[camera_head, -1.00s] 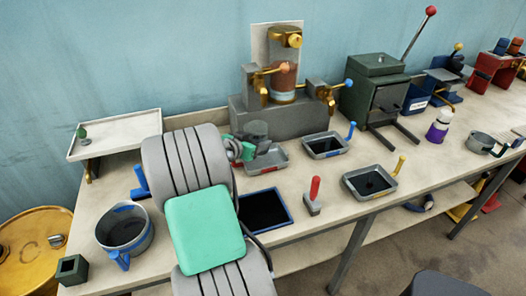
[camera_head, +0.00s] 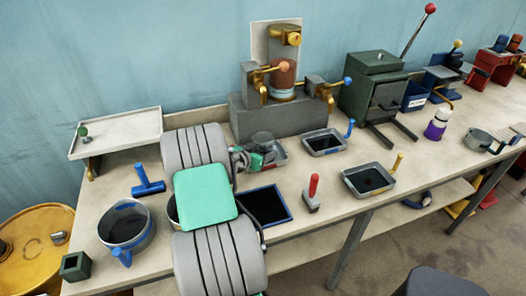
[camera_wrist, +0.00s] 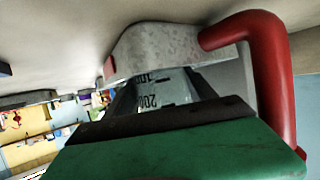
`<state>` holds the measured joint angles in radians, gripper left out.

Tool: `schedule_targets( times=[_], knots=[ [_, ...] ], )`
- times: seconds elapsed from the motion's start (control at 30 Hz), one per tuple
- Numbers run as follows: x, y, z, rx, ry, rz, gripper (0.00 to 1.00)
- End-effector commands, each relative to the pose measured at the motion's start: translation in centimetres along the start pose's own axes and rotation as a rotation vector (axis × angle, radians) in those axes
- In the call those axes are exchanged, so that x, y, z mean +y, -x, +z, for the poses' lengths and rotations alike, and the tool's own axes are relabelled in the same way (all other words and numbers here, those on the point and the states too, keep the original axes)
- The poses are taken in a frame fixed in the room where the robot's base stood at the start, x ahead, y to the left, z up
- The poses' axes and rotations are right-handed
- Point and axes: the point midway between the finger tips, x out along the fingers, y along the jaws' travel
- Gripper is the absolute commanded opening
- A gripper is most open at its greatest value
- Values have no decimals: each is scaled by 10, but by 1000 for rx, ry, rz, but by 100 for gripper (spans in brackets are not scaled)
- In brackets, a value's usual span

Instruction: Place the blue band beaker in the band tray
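A clear beaker (camera_wrist: 152,92) with printed marks, among them 100 and 200, sits between the dark fingers of my gripper (camera_wrist: 165,97) in the wrist view. The fingers flank it closely and look shut on it. Its band colour does not show. In the head view, the greyish beaker (camera_head: 263,138) is at a small grey tray (camera_head: 281,153) in front of the press, with my green-edged gripper (camera_head: 252,158) beside it. The wrist view shows a grey tray wall (camera_wrist: 165,45) with a thick red handle close by. I cannot tell whether the beaker touches the tray floor.
A blue-handled tray (camera_head: 324,142) and a yellow-handled tray (camera_head: 368,180) stand to the right. The grey press (camera_head: 272,118) stands behind. A blue-handled pot (camera_head: 125,225) is at left.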

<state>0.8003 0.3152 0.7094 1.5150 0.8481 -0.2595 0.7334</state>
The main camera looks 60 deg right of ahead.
Motion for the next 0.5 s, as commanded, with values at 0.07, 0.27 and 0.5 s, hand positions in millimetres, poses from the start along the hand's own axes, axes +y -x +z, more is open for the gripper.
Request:
schedule_targets(
  times=[0.07, 0.27, 0.5],
  knots=[
    [0, 0, 0, 0, 0, 0, 66],
    [0, 1, -3, 0, 0, 0, 66],
    [-2, 39, -2, 2, 1, -5, 66]
  ],
)
